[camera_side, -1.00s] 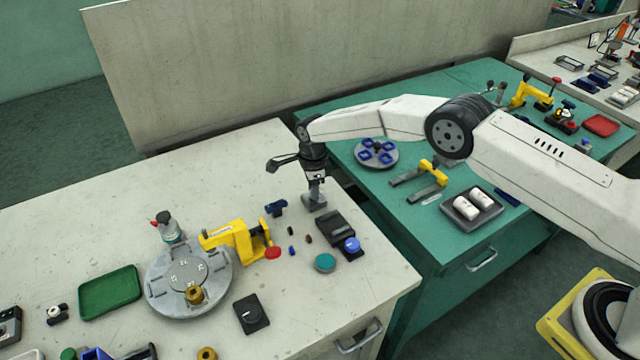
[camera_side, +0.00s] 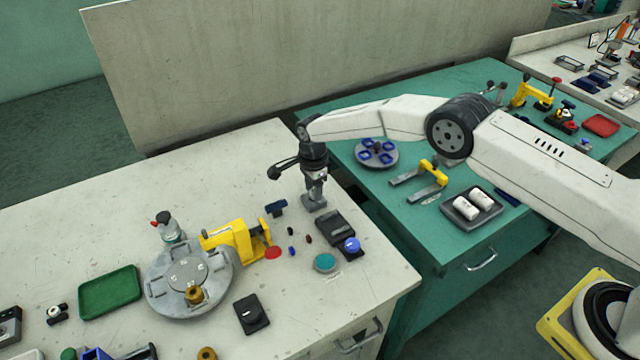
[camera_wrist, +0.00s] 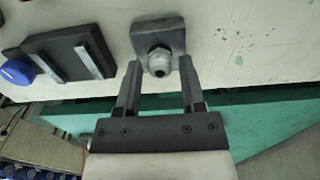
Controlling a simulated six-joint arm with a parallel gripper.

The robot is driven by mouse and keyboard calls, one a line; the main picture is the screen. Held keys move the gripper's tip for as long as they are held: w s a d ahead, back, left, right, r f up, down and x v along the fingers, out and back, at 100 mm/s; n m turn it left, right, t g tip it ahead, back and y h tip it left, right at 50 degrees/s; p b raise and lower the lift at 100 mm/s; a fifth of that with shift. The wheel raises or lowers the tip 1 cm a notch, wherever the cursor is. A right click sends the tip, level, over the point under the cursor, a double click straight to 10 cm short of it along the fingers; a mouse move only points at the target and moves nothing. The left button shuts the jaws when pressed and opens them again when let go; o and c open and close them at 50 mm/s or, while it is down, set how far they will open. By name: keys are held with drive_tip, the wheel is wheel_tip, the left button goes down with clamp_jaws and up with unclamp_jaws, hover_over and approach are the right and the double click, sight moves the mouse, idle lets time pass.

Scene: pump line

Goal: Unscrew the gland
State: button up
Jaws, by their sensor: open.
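The gland (camera_wrist: 159,62) is a grey, rounded, nut-like piece on a dark grey block (camera_wrist: 158,34) on the pale bench. In the wrist view it sits between the tips of my gripper (camera_wrist: 160,73), whose two dark fingers are open, with a gap on each side of it. In the side view my gripper (camera_side: 315,192) points down over the block (camera_side: 314,202), and the gland is hidden there by the gripper.
A black box (camera_side: 335,228) and a blue button (camera_side: 351,245) stand close by. A yellow clamp (camera_side: 232,238) and a round grey fixture (camera_side: 160,285) are to the left. A teal disc (camera_side: 325,262) lies in front. The green table (camera_side: 440,245) adjoins on the right.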

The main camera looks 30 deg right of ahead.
drive_tip(key=shift+r, duration=2.25)
drive_tip(key=shift+n, duration=0.4)
